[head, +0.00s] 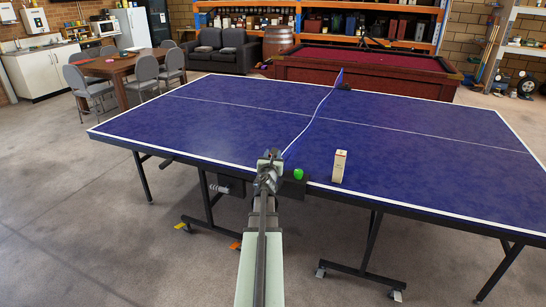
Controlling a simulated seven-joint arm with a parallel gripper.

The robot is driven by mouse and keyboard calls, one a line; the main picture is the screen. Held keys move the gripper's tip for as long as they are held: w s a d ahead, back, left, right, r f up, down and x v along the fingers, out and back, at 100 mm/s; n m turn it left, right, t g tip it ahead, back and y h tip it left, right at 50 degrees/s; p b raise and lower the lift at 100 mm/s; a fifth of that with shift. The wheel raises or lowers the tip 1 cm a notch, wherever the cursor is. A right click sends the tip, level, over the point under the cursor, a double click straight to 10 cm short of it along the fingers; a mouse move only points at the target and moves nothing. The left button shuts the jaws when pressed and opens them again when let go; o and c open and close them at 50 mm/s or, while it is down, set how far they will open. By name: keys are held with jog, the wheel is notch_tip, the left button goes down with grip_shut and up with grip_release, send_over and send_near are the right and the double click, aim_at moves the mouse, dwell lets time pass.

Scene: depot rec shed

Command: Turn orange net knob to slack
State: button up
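The blue table tennis table (215,125) fills the middle of the head view. Its net (322,103) runs from the near edge to the far edge. My gripper (270,158) is at the near edge, by the near end of the net. It is seen from behind and small, so I cannot tell whether it is open or shut. No orange knob is clearly visible; my gripper and arm cover part of the near net end. A small bright green object (298,174) sits just right of my gripper, by a dark bracket (292,189) at the table edge.
An upright cream carton (339,167) stands near the table's edge, right of the green object. Table legs with coloured feet stand below. Much of the tabletop is clear. A red pool table (365,66), a dining table (121,65) with chairs and a sofa (225,50) are behind.

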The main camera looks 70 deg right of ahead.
jog(key=shift+r, duration=0.1)
dwell(0.7)
jog(key=o, duration=0.9)
jog(key=shift+o, duration=0.2)
jog(key=v, duration=0.7)
jog(key=shift+a, duration=0.25)
jog(key=shift+s, duration=0.1)
